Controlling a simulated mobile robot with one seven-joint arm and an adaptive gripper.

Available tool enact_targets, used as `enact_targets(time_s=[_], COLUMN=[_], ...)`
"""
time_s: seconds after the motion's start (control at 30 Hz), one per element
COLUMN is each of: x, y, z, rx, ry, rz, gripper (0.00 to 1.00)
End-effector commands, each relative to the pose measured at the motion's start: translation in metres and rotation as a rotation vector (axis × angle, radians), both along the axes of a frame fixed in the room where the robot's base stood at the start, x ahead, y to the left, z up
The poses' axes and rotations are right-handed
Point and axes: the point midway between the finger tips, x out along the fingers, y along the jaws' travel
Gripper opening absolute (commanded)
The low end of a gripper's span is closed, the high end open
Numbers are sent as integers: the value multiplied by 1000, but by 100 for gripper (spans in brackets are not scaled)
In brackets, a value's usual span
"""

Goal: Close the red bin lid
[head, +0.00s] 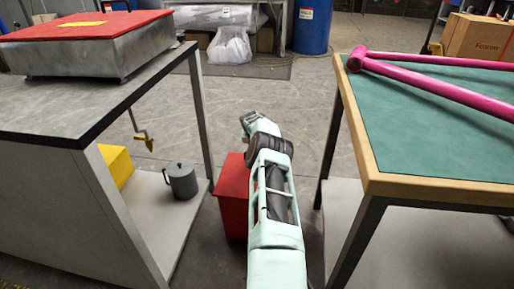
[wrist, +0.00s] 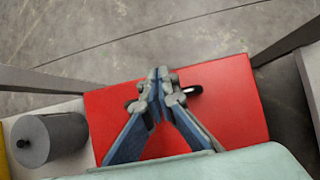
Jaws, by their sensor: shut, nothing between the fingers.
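The red bin (head: 233,200) stands on the floor between the two tables in the head view, partly hidden behind my arm. In the wrist view its red lid (wrist: 225,120) shows as a broad flat panel with a small dark and pale handle-like part (wrist: 194,91). The lid appears to lie across the bin's top; whether it is fully seated I cannot tell. My gripper (wrist: 161,78) is shut and empty, over the lid, left of the handle-like part. Contact with the lid is unclear. My gripper's fingers are not distinguishable in the head view.
A grey lidded can (head: 181,181) stands on the left table's lower shelf, beside the bin. The green-topped table (head: 430,125) with a pink frame (head: 430,82) is on the right. Table legs flank the bin. Floor beyond it is clear.

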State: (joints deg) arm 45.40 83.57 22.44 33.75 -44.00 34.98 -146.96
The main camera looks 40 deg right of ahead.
Motion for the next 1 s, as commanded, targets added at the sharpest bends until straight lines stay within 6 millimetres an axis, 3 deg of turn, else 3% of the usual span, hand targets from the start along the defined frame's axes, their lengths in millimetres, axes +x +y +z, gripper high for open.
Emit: enact_targets(time_s=[0.23,0.5,1.0], x=[-1,-8,-31], y=[2,10,39], z=[4,22,77], rx=[-1,-2,-2], ry=[0,1,0], rz=[2,2,2], gripper=[0,0,0])
